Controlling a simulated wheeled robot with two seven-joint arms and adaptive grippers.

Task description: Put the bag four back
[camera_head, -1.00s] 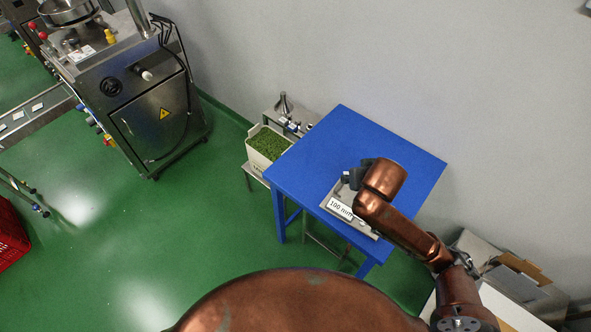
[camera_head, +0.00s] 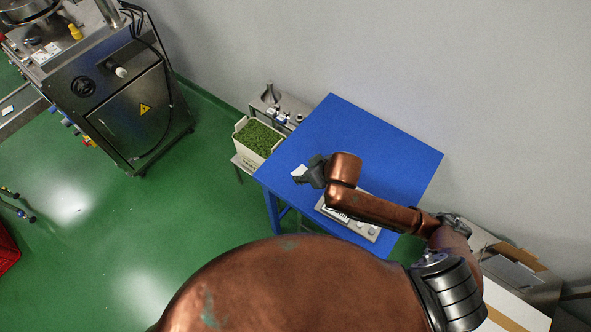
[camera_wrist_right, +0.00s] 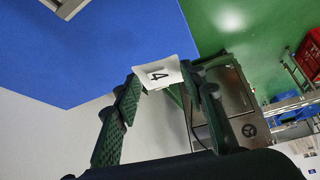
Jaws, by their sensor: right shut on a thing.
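Bag four is a small white teabag (camera_head: 299,171). In the right wrist view the bag (camera_wrist_right: 158,72) shows a black "4" on its face. My right gripper (camera_head: 310,172) is shut on it near the left edge of the blue table (camera_head: 395,155), and the bag sticks out past the fingertips. In the right wrist view the fingers (camera_wrist_right: 162,82) pinch it from both sides. A grey metal fixture (camera_head: 364,230) lies on the table, partly hidden under my right forearm. My left gripper is not in view.
A white crate of green leaves (camera_head: 243,151) stands left of the table, on a low metal stand. A steel machine (camera_head: 120,105) stands at the upper left. Cardboard boxes (camera_head: 520,262) are at the lower right. The table's far right part is clear.

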